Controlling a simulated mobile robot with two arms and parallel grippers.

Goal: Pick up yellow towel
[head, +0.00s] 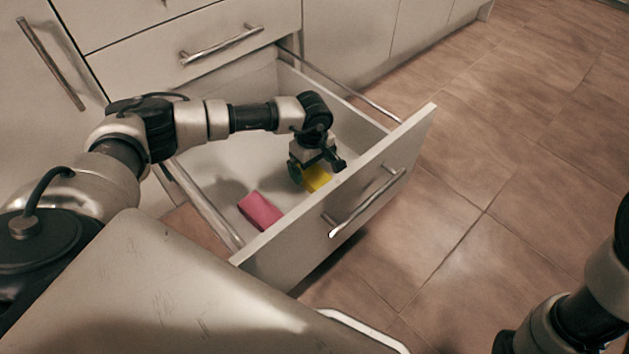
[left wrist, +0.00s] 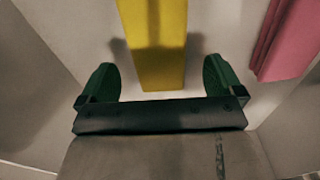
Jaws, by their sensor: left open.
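The yellow towel (head: 317,178) lies in the open drawer, near its front panel. It is a folded block, partly hidden by my left gripper (head: 318,172) in the head view. In the left wrist view the yellow towel (left wrist: 155,45) runs from the top edge down to between the two green fingers. My left gripper (left wrist: 160,85) is open, with one finger on each side of the towel's near end and gaps to both. I cannot tell how far the fingertips are above the drawer floor. My right gripper is not in view; only part of my right arm shows at the lower right.
A pink folded block (head: 260,211) lies in the same drawer, left of the yellow towel; it also shows in the left wrist view (left wrist: 288,40). The drawer's front panel (head: 290,232) with a metal handle (head: 365,203) stands close to my left gripper. The tiled floor (head: 520,190) at right is clear.

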